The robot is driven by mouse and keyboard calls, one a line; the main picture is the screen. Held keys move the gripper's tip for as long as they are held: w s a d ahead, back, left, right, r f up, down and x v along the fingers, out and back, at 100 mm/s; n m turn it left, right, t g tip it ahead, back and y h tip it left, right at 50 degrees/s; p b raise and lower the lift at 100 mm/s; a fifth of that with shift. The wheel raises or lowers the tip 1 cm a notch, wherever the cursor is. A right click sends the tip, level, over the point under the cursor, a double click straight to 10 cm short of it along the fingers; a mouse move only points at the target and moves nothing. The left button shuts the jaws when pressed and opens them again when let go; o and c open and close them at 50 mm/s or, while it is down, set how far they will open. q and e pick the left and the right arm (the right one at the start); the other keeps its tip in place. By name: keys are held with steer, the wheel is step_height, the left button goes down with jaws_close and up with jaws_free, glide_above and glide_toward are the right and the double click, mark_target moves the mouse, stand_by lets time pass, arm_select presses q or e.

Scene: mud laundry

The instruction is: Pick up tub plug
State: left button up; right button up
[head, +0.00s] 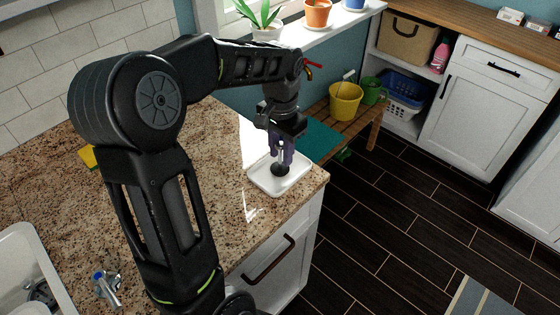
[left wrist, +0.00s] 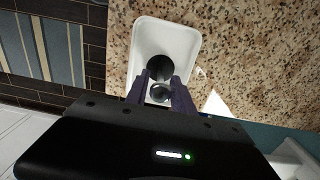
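The tub plug (head: 279,170) is a dark round piece in a small white tray (head: 262,186) on the granite counter. In the left wrist view the plug (left wrist: 160,67) shows as a dark disc, with a shiny grey round part nearer the camera between the fingers. My left gripper (head: 281,158) points down over the tray, its purple fingers on either side of the grey part. In the left wrist view the fingers (left wrist: 160,80) are apart; whether they press on it I cannot tell. My right gripper is not in view.
The tray stands near the counter's (head: 225,130) front corner. A yellow sponge (head: 88,157), a faucet (head: 106,288) and a sink (head: 30,262) are at the left. A yellow bucket (head: 345,102) stands on a wooden bench beyond the counter.

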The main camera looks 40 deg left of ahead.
arm_select(q)
jaws_close()
stand_by(0.5)
step_height(320, 180, up, 10)
steer(key=shift+r, duration=0.1)
stand_by(0.4)
